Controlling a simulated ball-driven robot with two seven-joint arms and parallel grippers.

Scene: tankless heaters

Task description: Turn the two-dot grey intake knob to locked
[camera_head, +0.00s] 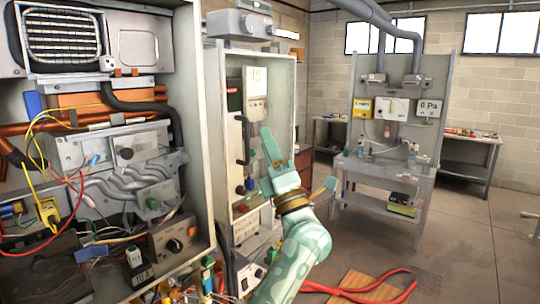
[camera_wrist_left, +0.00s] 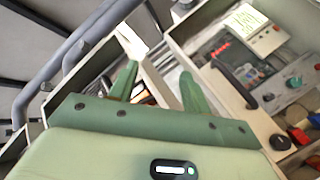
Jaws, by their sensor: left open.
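My left gripper (camera_head: 298,158) is open and empty, in front of the right side of the middle open cabinet (camera_head: 285,70). In the left wrist view its two green fingers (camera_wrist_left: 158,72) stand apart with nothing between them. No dots can be made out on any knob, so I cannot tell which is the two-dot grey intake knob. A dark knob (camera_head: 126,153) sits on a grey box in the left cabinet, and another dark knob (camera_head: 174,245) is lower. My right gripper is not in view.
The large left cabinet (camera_head: 195,120) holds pipes and loose wires. A grey workbench (camera_head: 385,170) with a panel stands at the back right. A red-handled tool (camera_head: 375,290) lies on the floor. Floor at the right is mostly clear.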

